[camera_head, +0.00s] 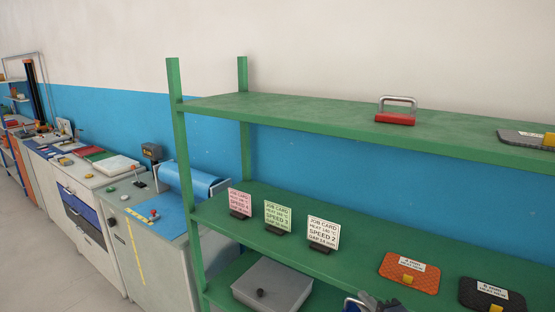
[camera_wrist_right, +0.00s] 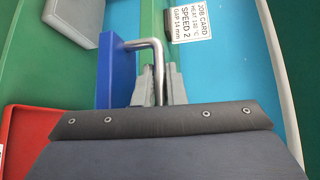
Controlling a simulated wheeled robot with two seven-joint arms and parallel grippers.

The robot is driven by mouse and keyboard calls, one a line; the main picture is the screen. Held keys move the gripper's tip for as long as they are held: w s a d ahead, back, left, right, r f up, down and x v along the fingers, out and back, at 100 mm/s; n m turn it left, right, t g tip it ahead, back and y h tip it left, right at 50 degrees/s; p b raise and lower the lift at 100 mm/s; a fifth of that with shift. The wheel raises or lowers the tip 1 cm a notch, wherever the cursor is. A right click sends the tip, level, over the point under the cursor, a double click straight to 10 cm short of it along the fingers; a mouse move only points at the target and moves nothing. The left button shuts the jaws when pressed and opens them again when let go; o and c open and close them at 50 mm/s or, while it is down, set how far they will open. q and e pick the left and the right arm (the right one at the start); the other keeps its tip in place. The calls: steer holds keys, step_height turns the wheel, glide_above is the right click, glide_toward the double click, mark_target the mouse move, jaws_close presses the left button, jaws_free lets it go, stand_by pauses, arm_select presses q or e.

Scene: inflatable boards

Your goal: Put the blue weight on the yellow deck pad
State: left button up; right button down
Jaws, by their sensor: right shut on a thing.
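The blue weight (camera_wrist_right: 118,72) hangs by its bent metal handle (camera_wrist_right: 157,60) from my right gripper (camera_wrist_right: 156,88), which is shut on the handle in the right wrist view. In the head view, my right gripper (camera_head: 374,303) shows only partly at the bottom edge, with a bit of the blue weight (camera_head: 352,304) beside it. It is in front of the green rack's lower shelves. I cannot make out a yellow deck pad in either view. My left gripper is not in view.
The green rack (camera_head: 320,119) holds a red weight (camera_head: 395,118) and a grey pad (camera_head: 520,137) on top. Job cards (camera_head: 323,233), an orange pad (camera_head: 408,273) and a black pad (camera_head: 480,292) stand below. A grey box (camera_head: 272,284) sits lower. Cluttered counters (camera_head: 90,205) stretch left.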

steer(key=f, duration=0.1)
steer(key=w+f, duration=0.1)
steer(key=f, duration=0.1)
steer(key=shift+d+f, duration=0.15)
steer(key=shift+f, duration=0.05)
steer(key=shift+w+r, duration=0.1)
steer(key=shift+a+f+b, duration=0.2)
steer(key=shift+f+b, duration=0.35)
steer(key=shift+f, duration=0.25)
steer(key=s+f+m+t+h, duration=0.1)
steer(key=s+f+m+h, duration=0.2)
steer(key=f, duration=0.9)
steer(key=s+h, duration=0.1)
steer(key=s, duration=0.2)
steer(key=shift+s+d+f+h, duration=0.15)
steer(key=shift+d+f+h, duration=0.05)
steer(key=shift+f+h, duration=0.2)
